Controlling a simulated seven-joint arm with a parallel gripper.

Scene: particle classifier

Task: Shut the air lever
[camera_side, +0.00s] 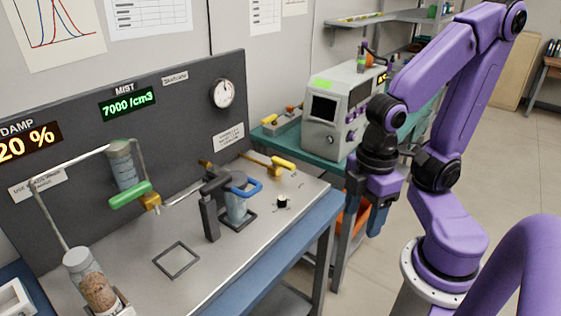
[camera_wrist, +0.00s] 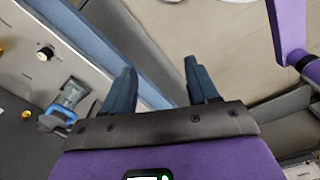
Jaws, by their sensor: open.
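Three coloured lever handles show in the side view: a yellow lever (camera_side: 282,162) at the bench's back right, a blue lever (camera_side: 243,187) over a clear jar (camera_side: 236,208), and a green lever (camera_side: 130,195) at a brass valve (camera_side: 150,201) on the left. I cannot read which one is marked air. My gripper (camera_side: 362,222) hangs off the bench's right edge, pointing down, open and empty, apart from every lever. In the wrist view its two blue fingers (camera_wrist: 160,70) stand wide apart over the floor; the blue lever (camera_wrist: 62,113) shows at left.
A dark panel (camera_side: 190,125) with displays and a round gauge (camera_side: 223,93) stands behind the bench. A black knob (camera_side: 283,202) sits near the bench's right edge. A glass bottle with brown grains (camera_side: 92,283) is at front left. A grey instrument (camera_side: 340,108) stands on a teal table behind.

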